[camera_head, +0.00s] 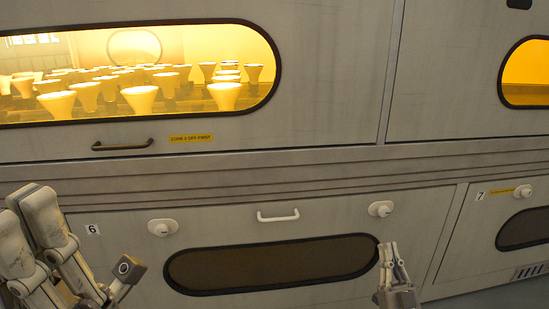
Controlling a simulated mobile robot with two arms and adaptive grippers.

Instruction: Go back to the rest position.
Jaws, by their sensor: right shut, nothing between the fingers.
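My right gripper (388,252) is at the lower right, in front of the lower cabinet front. Its fingers point up and are together, with nothing between them. It shows just at the right end of the dark lower window. Parts of my left arm (45,240) fill the lower left corner, close to the camera. Whether its fingers are open or shut cannot be made out.
The lower panel, marked 6, has a white handle (278,216), two white knobs (380,209) and a dark window (270,264).

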